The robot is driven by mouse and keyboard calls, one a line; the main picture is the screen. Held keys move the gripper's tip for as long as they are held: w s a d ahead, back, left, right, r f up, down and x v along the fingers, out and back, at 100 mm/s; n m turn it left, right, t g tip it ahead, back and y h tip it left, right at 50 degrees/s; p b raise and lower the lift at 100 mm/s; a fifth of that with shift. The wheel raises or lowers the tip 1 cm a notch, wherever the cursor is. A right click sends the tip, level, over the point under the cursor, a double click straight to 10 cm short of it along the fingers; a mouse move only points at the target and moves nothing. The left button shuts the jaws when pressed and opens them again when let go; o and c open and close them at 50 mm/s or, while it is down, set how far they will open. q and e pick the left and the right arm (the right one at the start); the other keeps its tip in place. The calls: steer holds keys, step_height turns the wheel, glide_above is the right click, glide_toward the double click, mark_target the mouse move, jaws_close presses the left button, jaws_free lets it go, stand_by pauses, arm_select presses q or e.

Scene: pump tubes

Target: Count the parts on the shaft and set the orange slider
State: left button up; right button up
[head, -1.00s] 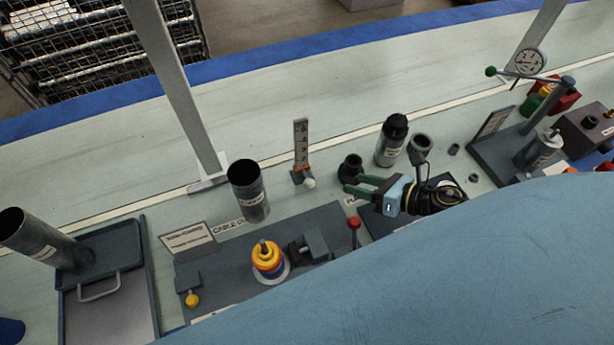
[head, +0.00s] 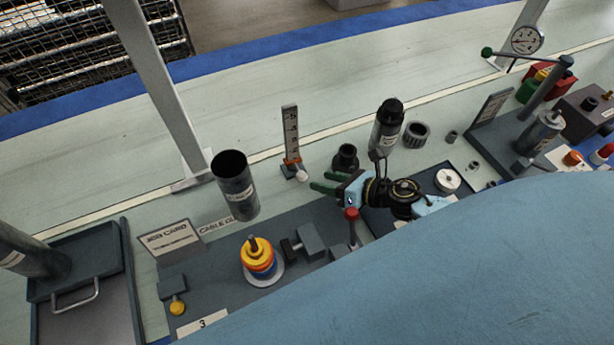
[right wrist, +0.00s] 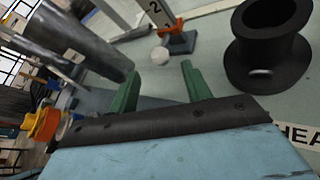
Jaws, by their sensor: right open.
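The shaft with a stack of yellow, orange and blue parts (head: 258,262) stands on a grey board in the head view, left of my right gripper; the stack also shows at the left of the right wrist view (right wrist: 42,125). The orange slider (head: 291,161) sits low on an upright numbered scale (head: 290,128); in the right wrist view the slider (right wrist: 173,25) is beyond the fingers, near the numeral 2. A white ball (head: 302,176) is at the scale's foot. My right gripper (head: 322,182) is open and empty, its green fingers pointing toward the scale, apart from it. My left gripper is not visible.
A dark tube (head: 235,185) stands left of the scale. A black flanged spool (head: 345,158) is just behind my right gripper. A red-knobbed lever (head: 352,228) stands in front of it.

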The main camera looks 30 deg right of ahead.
mark_target(306, 176)
steer(key=x, duration=0.4)
steer(key=shift+w+a+f, duration=0.15)
steer(key=shift+w, duration=0.15)
steer(key=shift+b+x, duration=0.35)
steer(key=shift+x, duration=0.4)
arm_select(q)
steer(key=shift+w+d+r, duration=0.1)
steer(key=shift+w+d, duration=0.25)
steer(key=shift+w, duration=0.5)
arm_select(e)
steer(key=c, duration=0.9)
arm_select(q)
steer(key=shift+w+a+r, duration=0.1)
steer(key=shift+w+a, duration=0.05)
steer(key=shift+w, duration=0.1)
arm_select(e)
jaws_close()
